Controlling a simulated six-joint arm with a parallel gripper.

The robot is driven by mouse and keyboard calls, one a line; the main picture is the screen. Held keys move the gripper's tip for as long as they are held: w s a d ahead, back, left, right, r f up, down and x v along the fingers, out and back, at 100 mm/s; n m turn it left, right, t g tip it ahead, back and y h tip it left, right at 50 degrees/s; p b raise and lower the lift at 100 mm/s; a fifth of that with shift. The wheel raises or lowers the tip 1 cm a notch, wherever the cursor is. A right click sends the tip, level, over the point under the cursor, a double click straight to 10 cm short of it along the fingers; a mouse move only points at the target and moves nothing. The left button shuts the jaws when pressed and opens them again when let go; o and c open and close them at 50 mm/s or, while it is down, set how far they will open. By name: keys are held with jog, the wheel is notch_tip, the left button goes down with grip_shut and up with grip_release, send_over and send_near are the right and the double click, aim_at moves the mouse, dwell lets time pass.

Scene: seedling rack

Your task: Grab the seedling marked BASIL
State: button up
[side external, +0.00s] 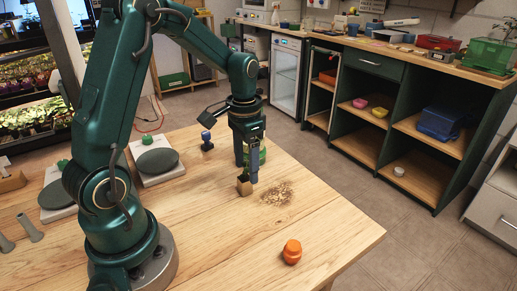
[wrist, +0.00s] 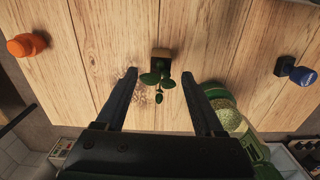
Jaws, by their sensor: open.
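A small seedling with dark green leaves (wrist: 157,79) stands in a small brown block-like pot (wrist: 161,55) on the wooden table. In the wrist view it lies between and just beyond my gripper's (wrist: 159,75) two fingertips. The fingers are apart, with nothing clamped between them. In the side view the pot (side external: 244,187) stands at the tips of my downward-pointing gripper (side external: 251,178), which hides the leaves. No BASIL marking can be read on it in either view.
A green container (wrist: 235,115) stands close beside the right finger in the wrist view. An orange jar (side external: 291,252) stands near the table's front edge, and a blue-topped object (side external: 207,141) stands behind. Dark specks (side external: 276,193) mark otherwise clear wood right of the pot.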

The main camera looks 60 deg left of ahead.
aim_at(246, 177)
jog(key=shift+f, duration=2.45)
grip_shut()
